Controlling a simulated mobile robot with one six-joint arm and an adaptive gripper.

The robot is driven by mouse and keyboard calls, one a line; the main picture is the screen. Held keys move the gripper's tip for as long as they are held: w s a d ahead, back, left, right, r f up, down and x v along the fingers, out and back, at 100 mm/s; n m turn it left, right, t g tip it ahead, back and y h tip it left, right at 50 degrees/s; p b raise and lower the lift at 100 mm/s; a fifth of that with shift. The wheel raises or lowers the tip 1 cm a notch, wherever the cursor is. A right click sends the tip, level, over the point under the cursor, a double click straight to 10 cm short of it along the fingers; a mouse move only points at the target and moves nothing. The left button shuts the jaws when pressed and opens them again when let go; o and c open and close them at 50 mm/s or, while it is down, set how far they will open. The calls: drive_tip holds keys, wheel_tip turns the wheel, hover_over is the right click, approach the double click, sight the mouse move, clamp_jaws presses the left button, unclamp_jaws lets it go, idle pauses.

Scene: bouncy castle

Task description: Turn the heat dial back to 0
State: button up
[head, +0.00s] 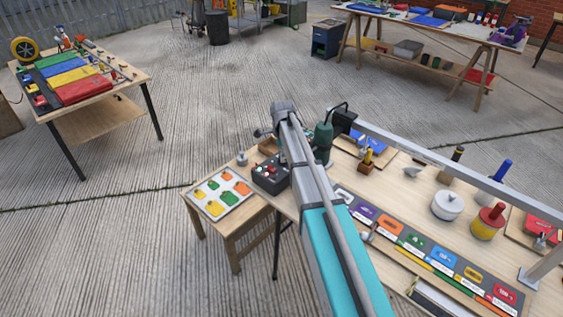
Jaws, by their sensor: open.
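A dark control box (270,174) with small red and pale controls on top stands at the left end of the workbench. I cannot tell which control is the heat dial or read any setting; they are too small. My arm reaches up from the bottom and bends over beside the box. My gripper (281,156) is mostly hidden by my own arm, close to the box's back right corner. It is open, and I see nothing held in it. I cannot tell whether it touches the box.
A green cylinder (323,141) stands just right of my arm. A grey rail (430,157) runs over the bench. A white pot (447,205) and red-topped yellow can (488,222) stand at right. A tray of coloured shapes (220,194) lies left of the box.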

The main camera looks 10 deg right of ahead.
drive_tip(key=shift+f+b, duration=0.55)
drive_tip(key=shift+f, duration=0.25)
clamp_jaws()
drive_tip(key=shift+s+a, duration=0.1)
